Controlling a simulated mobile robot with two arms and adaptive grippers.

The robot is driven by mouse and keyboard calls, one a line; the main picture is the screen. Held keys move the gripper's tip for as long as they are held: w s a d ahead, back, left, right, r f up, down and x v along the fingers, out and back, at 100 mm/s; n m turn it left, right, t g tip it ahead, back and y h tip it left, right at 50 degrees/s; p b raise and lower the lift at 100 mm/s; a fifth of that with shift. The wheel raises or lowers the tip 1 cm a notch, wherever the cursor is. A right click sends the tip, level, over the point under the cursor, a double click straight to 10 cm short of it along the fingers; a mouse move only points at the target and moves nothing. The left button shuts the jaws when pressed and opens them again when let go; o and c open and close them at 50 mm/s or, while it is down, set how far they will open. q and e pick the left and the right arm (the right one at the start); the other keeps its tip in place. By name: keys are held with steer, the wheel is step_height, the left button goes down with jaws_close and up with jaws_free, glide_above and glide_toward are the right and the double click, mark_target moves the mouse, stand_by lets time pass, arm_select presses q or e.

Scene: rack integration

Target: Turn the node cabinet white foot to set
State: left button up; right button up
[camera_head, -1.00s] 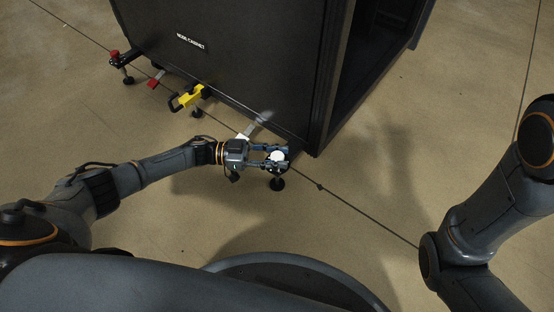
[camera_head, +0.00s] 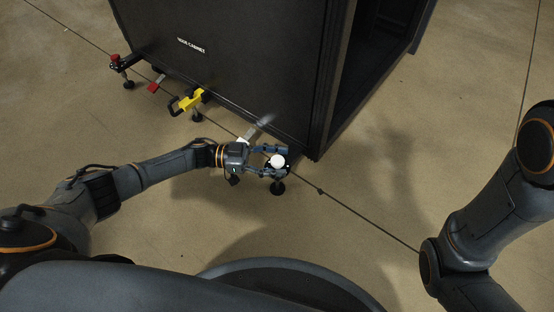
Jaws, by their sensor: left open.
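The black node cabinet (camera_head: 235,70) stands at the top middle with its label facing me. Its white foot (camera_head: 278,161) is a white round knob above a dark round pad (camera_head: 278,188) on the floor, near the cabinet's front right corner. My left gripper (camera_head: 276,161) comes in from the left and is open, with one finger on the far side of the white knob and one on the near side. I cannot tell whether either finger touches it. The right arm shows at the right edge, but its gripper is out of view.
A yellow foot handle (camera_head: 190,101) and a red-topped foot (camera_head: 116,60) stand along the cabinet's lower front edge, with a red tag (camera_head: 154,87) between them. A dark line crosses the floor. The floor to the right of the white foot is clear.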

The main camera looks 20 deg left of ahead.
arm_select(q)
steer(key=v, duration=1.2)
